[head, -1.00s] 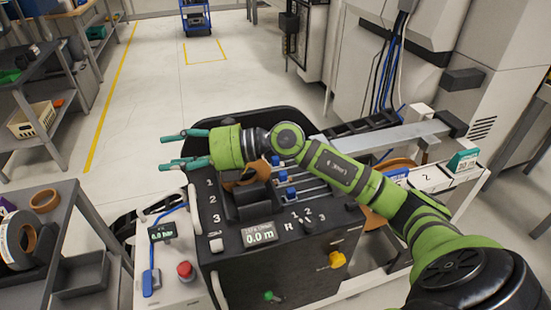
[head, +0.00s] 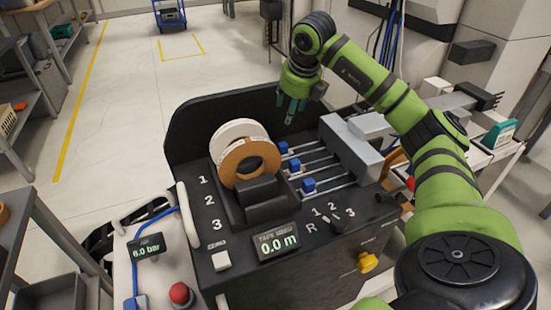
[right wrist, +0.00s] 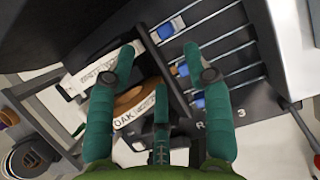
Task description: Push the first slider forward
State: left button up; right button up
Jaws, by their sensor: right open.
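Three blue sliders sit on parallel metal rails on the black machine top. The first slider (head: 283,147) is the farthest one, level with the printed 1; it also shows near the top of the right wrist view (right wrist: 166,31). The second slider (head: 294,165) and third slider (head: 308,186) are nearer. My right gripper (head: 291,112) points down, open and empty, above and behind the first slider and apart from it. In the right wrist view its teal fingers (right wrist: 160,62) are spread, with the sliders beyond them. My left gripper is not in view.
A white tape roll (head: 238,130) and a brown roll (head: 240,158) stand left of the rails. A grey block (head: 350,150) spans the rails' right ends. A black guard (head: 190,117) rises behind. The display (head: 277,242) and selector knob (head: 338,222) are in front.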

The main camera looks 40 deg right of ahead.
jog(key=b, duration=0.4)
send_near(283, 144)
jog(key=x, duration=0.2)
pick_arm(q)
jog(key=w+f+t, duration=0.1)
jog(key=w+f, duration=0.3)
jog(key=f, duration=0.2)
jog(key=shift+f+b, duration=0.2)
jog(key=shift+b, duration=0.15)
pick_arm(e)
jog(key=shift+x, duration=3.8)
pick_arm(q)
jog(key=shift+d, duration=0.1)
pick_arm(e)
jog(key=shift+s, duration=0.1)
